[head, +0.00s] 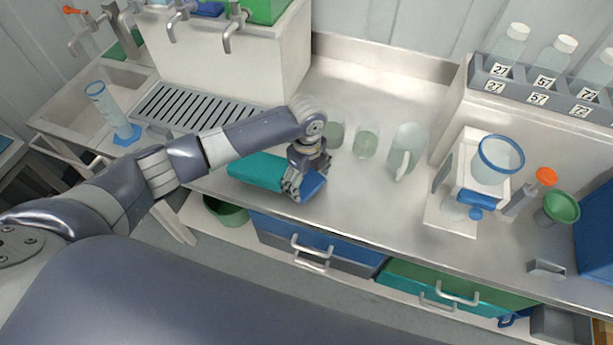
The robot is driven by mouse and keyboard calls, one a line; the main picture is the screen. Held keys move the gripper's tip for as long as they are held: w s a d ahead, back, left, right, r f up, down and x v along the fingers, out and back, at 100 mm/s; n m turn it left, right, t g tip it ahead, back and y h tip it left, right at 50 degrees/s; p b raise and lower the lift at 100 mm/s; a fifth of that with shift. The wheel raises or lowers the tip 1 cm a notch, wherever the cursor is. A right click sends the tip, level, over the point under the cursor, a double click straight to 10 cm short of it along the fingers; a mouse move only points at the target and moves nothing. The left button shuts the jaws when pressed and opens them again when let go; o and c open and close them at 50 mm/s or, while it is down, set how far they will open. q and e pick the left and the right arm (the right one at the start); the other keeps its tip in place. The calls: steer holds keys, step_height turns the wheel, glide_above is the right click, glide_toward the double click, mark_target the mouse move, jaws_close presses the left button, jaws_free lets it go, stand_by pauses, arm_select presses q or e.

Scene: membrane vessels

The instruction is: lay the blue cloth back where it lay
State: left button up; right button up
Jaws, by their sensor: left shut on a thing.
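My left gripper (293,188) is low over the steel counter near its front edge. It is shut on the blue cloth (313,186), which shows on the right side of the fingers. The fingers and wrist hide part of the cloth, and I cannot tell whether it touches the counter. A folded teal cloth (256,170) lies on the counter just left of the gripper, close to the blue cloth. My right gripper is not in view.
Two glass beakers (366,144) and a clear jug (406,150) stand behind and right of the gripper. A white device (462,190) with a blue-rimmed vessel (499,160) stands further right. A slotted drain (180,107) is at left. The counter right of the blue cloth is clear.

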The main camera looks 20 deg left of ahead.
mark_target(307, 182)
arm_select(q)
steer(key=shift+f, duration=0.15)
steer(key=o, duration=1)
steer(key=shift+c, duration=0.2)
steer(key=shift+r, duration=0.55)
step_height(307, 182, up, 11)
steer(key=b, duration=0.3)
steer(key=shift+r, duration=0.15)
